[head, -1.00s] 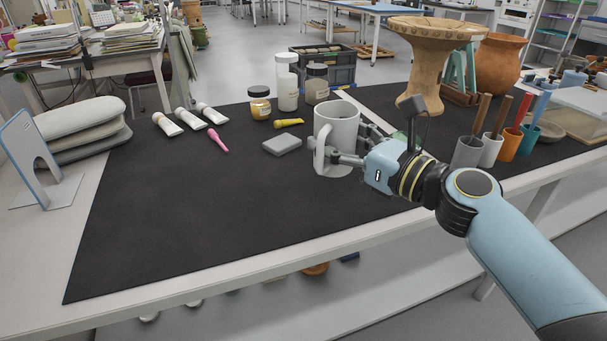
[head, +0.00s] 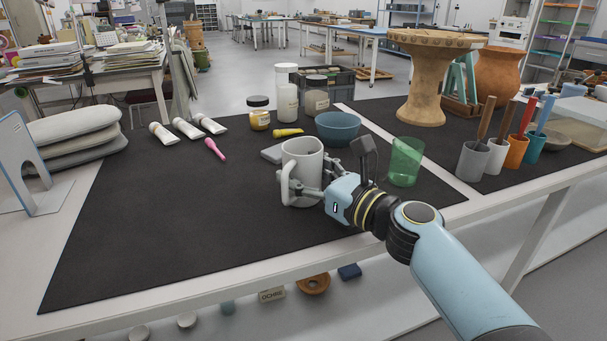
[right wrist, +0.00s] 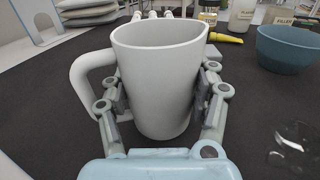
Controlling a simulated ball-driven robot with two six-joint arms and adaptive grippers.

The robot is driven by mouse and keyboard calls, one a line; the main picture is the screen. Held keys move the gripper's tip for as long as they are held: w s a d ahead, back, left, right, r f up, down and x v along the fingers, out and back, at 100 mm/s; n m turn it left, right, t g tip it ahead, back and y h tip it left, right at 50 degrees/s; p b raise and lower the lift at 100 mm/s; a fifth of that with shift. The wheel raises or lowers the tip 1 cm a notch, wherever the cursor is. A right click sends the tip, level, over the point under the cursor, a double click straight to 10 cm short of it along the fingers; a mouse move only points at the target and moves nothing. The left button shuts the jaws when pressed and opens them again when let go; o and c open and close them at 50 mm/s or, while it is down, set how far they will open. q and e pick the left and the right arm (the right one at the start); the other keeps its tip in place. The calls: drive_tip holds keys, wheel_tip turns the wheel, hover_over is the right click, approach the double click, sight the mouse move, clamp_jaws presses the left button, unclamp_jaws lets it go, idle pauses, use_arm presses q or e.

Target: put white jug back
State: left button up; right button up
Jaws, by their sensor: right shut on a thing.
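The white jug (head: 302,165) is upright with its handle on the left, at or just above the black mat (head: 150,230); I cannot tell whether it touches. My right gripper (head: 312,184) is shut on the jug's body, coming from the right. In the right wrist view the jug (right wrist: 160,80) stands between the two fingers of my gripper (right wrist: 160,100), one on each side, with its open rim towards the camera. My left gripper is not in view.
A teal bowl (head: 338,127) and a green clear cup (head: 405,162) stand right of the jug. A grey block (head: 272,154) lies partly hidden behind it. Paint tubes (head: 187,129) and jars (head: 259,113) are farther back. The mat's left front is clear.

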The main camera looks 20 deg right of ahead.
drive_tip(key=shift+f, duration=0.15)
drive_tip(key=o, duration=1.4)
drive_tip(key=shift+r, duration=0.25)
drive_tip(key=v, duration=1.1)
drive_tip(key=shift+s+f, duration=0.1)
drive_tip(key=shift+f, duration=0.1)
drive_tip(key=shift+s+d+r, duration=0.1)
drive_tip(key=shift+s+d, duration=0.15)
drive_tip(key=shift+s, duration=0.1)
